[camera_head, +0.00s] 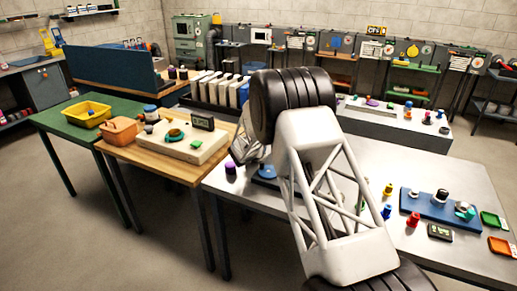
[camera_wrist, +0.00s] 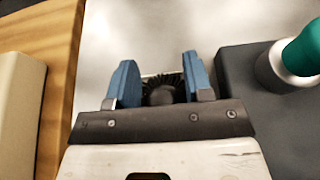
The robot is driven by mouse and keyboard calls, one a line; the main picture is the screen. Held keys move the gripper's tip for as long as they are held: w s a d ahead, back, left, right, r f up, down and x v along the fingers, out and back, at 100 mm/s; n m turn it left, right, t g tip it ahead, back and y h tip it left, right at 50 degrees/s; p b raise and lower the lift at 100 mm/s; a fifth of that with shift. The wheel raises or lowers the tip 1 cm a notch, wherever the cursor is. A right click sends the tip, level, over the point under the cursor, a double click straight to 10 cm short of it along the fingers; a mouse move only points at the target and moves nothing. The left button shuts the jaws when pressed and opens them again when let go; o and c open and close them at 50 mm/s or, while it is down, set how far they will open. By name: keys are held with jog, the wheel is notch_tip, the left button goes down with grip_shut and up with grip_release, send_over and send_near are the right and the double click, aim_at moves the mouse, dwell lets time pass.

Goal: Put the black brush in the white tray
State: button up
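The black brush (camera_wrist: 162,92) shows in the wrist view as dark bristles around a grey rounded middle, between the two blue fingers of my gripper (camera_wrist: 160,82). The fingers stand wide apart on either side of it. A light gap shows by the left finger; the right finger is close to the bristles, and contact there is unclear. A thin pale edge shows behind the brush. In the head view my own arm hides the brush and most of my gripper. I cannot clearly pick out the white tray in either view.
In the wrist view, a dark grey block (camera_wrist: 235,75) with a white holder and teal piece (camera_wrist: 302,50) stands right. A wooden tabletop (camera_wrist: 58,65) lies left. The head view shows a purple piece (camera_head: 230,168), a blue board (camera_head: 437,207) and a green tray (camera_head: 494,220).

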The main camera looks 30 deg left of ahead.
jog(key=shift+r, duration=0.1)
dwell(0.3)
jog(key=shift+s+r, duration=0.2)
jog(key=shift+s, duration=0.2)
jog(key=shift+v, duration=5.55)
jog(key=shift+d, duration=0.1)
